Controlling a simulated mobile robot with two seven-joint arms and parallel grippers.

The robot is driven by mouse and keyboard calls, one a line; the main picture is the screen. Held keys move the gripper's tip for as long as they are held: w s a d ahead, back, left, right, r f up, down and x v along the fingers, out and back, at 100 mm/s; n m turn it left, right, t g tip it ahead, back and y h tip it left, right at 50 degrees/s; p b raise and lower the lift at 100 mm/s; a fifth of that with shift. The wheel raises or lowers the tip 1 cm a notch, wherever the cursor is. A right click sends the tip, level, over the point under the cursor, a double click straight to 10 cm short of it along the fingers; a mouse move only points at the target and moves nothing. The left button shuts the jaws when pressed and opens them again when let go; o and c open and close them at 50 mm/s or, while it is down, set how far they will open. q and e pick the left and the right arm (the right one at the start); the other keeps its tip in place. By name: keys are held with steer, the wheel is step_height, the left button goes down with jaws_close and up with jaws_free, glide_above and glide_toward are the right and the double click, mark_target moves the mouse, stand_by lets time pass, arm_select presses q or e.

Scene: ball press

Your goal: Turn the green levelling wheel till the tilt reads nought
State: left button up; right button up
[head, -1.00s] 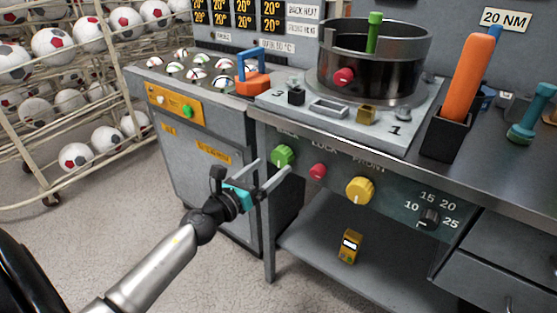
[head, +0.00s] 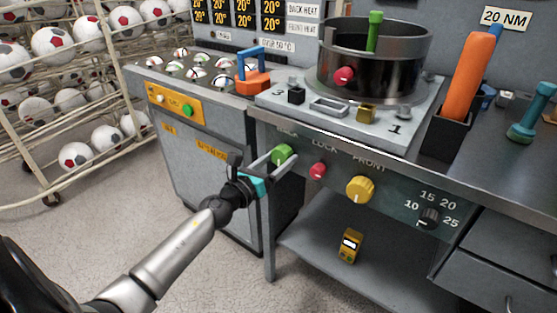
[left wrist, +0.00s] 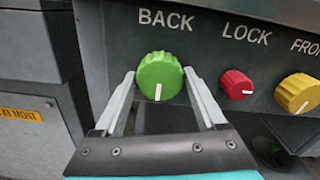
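The green wheel (head: 282,152) is a ridged knob on the dark front panel, under the label BACK. It also shows in the left wrist view (left wrist: 160,74), with its white mark pointing straight down. My left gripper (head: 285,158) is open, with its fingertips at the left and right sides of the wheel. I cannot tell whether the fingers touch it. A yellow device (head: 350,245) with a small pale display lies on the lower shelf; its reading is too small to make out. My right gripper is not in view.
Right of the green wheel are a red LOCK knob (head: 318,171) and a yellow FRONT knob (head: 360,190). A black dial (head: 429,218) is further right. A black ring-shaped press (head: 375,70) stands on the plate above. A ball rack (head: 60,110) is at the left.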

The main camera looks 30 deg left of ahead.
arm_select(q)
steer(key=c, duration=1)
steer(key=shift+o, duration=0.2)
steer(key=shift+n, duration=0.4)
